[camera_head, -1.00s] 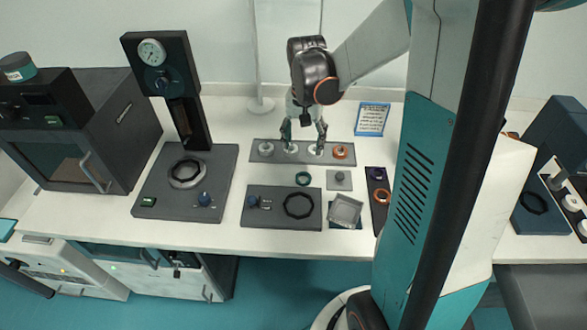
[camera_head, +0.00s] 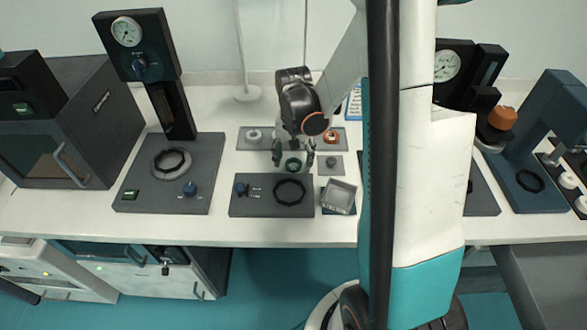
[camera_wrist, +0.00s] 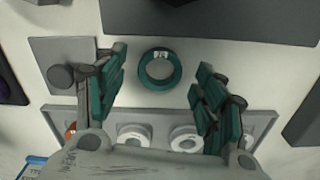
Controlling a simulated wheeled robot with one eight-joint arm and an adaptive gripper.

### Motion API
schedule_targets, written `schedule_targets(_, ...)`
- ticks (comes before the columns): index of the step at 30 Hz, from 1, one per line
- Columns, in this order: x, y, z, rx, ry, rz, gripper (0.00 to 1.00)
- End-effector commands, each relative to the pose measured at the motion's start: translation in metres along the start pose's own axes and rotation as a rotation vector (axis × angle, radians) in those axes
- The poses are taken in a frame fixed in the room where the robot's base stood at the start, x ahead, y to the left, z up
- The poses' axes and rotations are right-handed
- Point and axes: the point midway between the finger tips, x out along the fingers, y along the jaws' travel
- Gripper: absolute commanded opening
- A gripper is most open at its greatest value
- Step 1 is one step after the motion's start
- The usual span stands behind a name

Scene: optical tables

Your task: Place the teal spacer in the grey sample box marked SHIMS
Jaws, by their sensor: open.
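The teal spacer (camera_wrist: 160,69) is a ring lying flat on the white bench. In the wrist view it sits between and just beyond my gripper's (camera_wrist: 158,88) two teal-padded fingers, which are apart and do not touch it. In the head view my gripper (camera_head: 293,164) is down over the spacer (camera_head: 293,165), with a finger on either side. The grey sample box (camera_head: 341,196) is open-topped and stands to the right on a dark blue pad. Its inside looks empty. No SHIMS marking is readable.
A grey tray (camera_wrist: 248,119) with white rings and an orange ring lies behind the spacer. A small grey plate with a knob (camera_head: 331,164) is to its right. A dark plate with a black ring (camera_head: 261,206) lies in front. A press (camera_head: 163,205) stands left.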

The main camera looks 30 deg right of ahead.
Motion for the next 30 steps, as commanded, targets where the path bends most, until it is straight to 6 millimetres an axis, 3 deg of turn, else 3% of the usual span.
schedule_targets(8, 0.006, 0.000, 0.000, 0.000, 0.000, 0.000, 0.64)
schedule_targets(14, 0.006, 0.000, 0.000, 0.000, 0.000, 0.000, 0.21)
schedule_targets(18, 0.006, 0.000, 0.000, 0.000, 0.000, 0.000, 0.17)
schedule_targets(30, -0.004, 0.000, 0.000, 0.000, 0.000, 0.000, 0.17)
